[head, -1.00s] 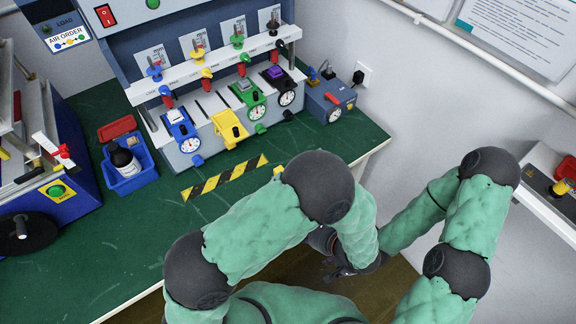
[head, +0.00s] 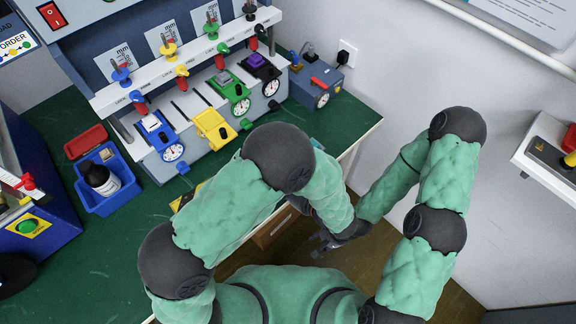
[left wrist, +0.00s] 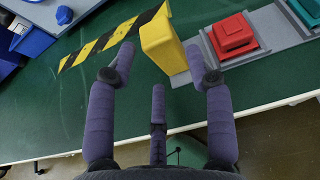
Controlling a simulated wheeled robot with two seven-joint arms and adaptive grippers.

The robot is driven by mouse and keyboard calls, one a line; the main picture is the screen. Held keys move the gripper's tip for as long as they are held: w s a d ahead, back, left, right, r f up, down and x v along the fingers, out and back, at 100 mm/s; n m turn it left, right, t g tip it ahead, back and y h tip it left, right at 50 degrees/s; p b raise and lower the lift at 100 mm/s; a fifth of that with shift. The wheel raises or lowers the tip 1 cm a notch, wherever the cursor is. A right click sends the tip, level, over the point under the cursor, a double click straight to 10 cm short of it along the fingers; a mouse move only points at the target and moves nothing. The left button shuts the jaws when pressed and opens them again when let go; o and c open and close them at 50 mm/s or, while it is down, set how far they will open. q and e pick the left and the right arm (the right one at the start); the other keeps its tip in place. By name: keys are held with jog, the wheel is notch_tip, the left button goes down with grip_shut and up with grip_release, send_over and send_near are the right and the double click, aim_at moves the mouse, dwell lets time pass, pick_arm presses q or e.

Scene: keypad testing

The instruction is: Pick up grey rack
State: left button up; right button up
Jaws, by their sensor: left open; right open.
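A grey rack (left wrist: 279,54) lies on the green bench at the upper right of the left wrist view. A red block (left wrist: 233,34) sits in it, and a yellow block (left wrist: 163,44) stands at its left end. My left gripper (left wrist: 161,78) is open and empty, its fingers spread above the bench edge near the yellow block. In the head view my arm hides the rack and the left gripper. My right gripper (head: 327,243) is small and dark there, open, below the bench's right edge and away from the rack.
The machine with coloured knobs and gauges (head: 205,75) stands at the back of the green bench (head: 85,240). A blue bin (head: 110,204) with a dark bottle stands at left. Yellow-black tape (left wrist: 105,42) lies left of the yellow block. A wall is at right.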

pick_arm(q)
jog(key=b+x, duration=0.1)
jog(key=x, duration=0.2)
jog(key=shift+w+a+f, duration=0.2)
jog(key=shift+a+f, duration=0.05)
jog(key=shift+w+a+f+b, duration=0.2)
jog(key=shift+w+a+b, duration=0.1)
jog(key=shift+w+a, duration=0.2)
jog(key=c, duration=0.9)
jog(key=shift+o, duration=0.2)
jog(key=shift+r, duration=0.1)
